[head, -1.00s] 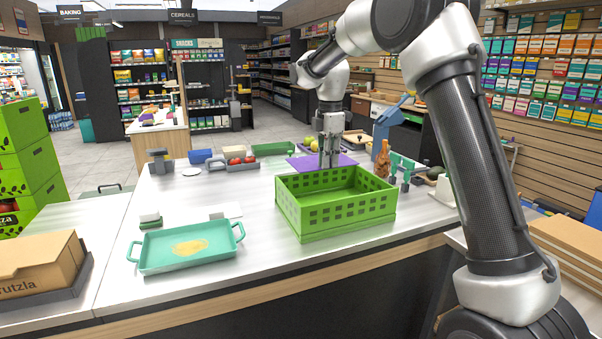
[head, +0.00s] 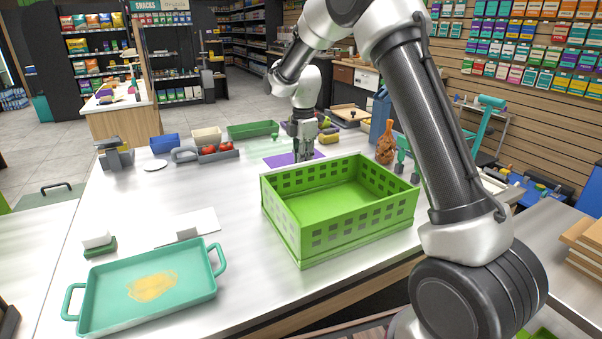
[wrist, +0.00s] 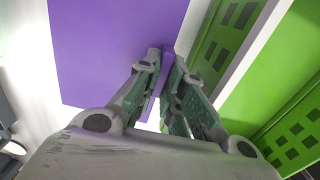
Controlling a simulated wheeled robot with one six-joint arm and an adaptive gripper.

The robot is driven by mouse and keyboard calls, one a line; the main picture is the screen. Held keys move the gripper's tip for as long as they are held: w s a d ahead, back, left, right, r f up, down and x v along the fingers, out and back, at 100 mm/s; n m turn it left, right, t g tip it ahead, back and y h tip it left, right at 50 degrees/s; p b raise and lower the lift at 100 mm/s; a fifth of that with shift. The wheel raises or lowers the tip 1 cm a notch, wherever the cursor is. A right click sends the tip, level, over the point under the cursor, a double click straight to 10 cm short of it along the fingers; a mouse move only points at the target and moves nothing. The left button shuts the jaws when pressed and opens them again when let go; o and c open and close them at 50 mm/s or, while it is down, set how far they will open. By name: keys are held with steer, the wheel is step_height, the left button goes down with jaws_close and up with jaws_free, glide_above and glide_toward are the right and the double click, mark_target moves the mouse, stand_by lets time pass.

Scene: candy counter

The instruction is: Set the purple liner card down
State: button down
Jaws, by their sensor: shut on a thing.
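The purple liner card (head: 280,160) lies level at or just above the white counter, behind the green crate (head: 330,225); I cannot tell whether it touches the counter. My gripper (head: 304,157) points down over the card, with its fingers shut on a part of it. In the wrist view the fingertips (wrist: 161,60) close on a narrow purple piece at the right side of the card (wrist: 105,45). The crate's green wall (wrist: 285,85) shows to the right there. The fingers hide part of the card.
A teal tray (head: 205,287) with a yellow patch sits at the front left. A grey tray (head: 225,155) with red tomatoes and a green tray (head: 252,129) stand behind.

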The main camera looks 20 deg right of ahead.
step_height(320, 180, down, 5)
stand_by(0.3)
steer(key=c, duration=1.5)
jaws_free()
